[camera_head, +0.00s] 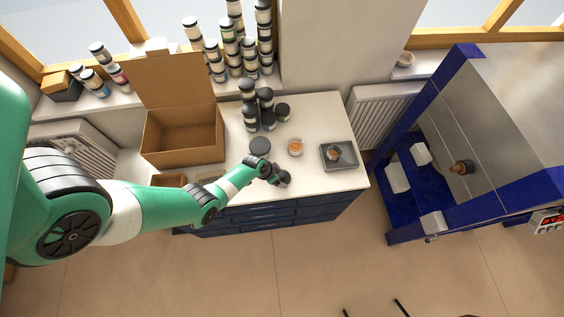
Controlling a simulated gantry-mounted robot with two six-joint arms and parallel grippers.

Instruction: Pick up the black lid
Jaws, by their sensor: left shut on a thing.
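My left gripper (275,175) reaches over the front part of the white worktop and is shut on a small dark round thing (284,179), which looks like the black lid. The thing is small and partly hidden by the fingers, and I cannot tell whether it still touches the worktop. Another dark round disc (260,146) lies just behind the gripper, apart from it. An open jar (295,148) with orange contents stands behind and to the right of the gripper. My right gripper is not in view.
An open cardboard box (183,140) stands at the worktop's left. Dark-lidded jars (250,110) stand at the back, some stacked. A grey tray (348,160) with a small cup lies right. The blue kiln (395,215) stands beyond the worktop (318,113), across a gap.

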